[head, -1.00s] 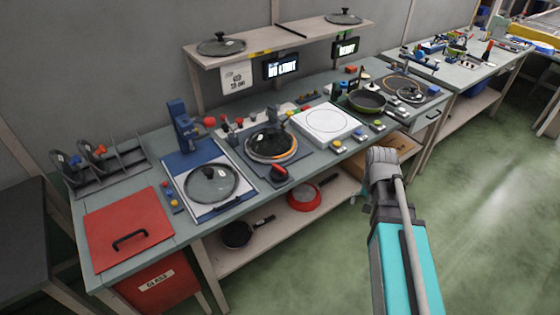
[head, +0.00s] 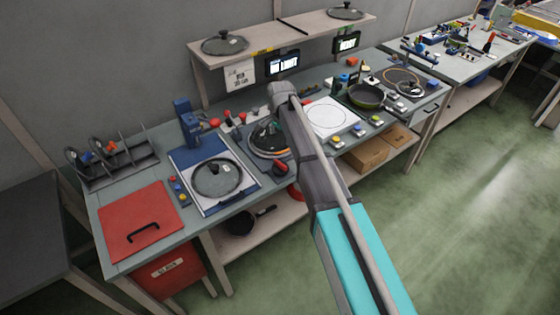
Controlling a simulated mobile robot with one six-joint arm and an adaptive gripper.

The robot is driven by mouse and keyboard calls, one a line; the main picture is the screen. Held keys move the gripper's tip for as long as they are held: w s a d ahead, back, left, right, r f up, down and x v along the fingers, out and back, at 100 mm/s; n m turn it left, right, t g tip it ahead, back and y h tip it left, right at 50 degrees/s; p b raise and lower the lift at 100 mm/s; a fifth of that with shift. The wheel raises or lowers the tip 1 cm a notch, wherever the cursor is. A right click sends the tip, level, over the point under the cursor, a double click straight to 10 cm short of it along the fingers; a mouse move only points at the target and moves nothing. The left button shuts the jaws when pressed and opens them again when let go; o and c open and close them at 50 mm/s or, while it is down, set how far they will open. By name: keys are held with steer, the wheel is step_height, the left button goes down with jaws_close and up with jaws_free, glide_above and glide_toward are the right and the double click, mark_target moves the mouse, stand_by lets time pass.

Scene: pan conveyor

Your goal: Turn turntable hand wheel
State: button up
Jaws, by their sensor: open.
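A round station with a dark-and-orange ring and a glass-lidded pan (head: 262,141) sits mid-bench and looks like the turntable. My arm covers its right side. A red knob or handle (head: 281,168) stands at its front edge; I cannot tell whether this is the hand wheel. The grey end of my arm reaches over the bench, just above and right of the ring in the picture. My gripper's fingers do not show; they are hidden by the arm's end. I see no contact with the turntable.
Left are a blue press-like stand (head: 187,124), a lidded pan (head: 217,179) on a white plate and a red bin lid (head: 135,222). Right are a white plate (head: 331,117) and a green pan (head: 366,96). A shelf (head: 281,40) overhangs the back.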

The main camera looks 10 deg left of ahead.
mark_target(280, 163)
steer(key=shift+f, duration=0.2)
stand_by(0.3)
step_height(280, 163, down, 14)
steer(key=b, duration=1.4)
steer(key=shift+r, duration=0.25)
steer(key=c, duration=0.8)
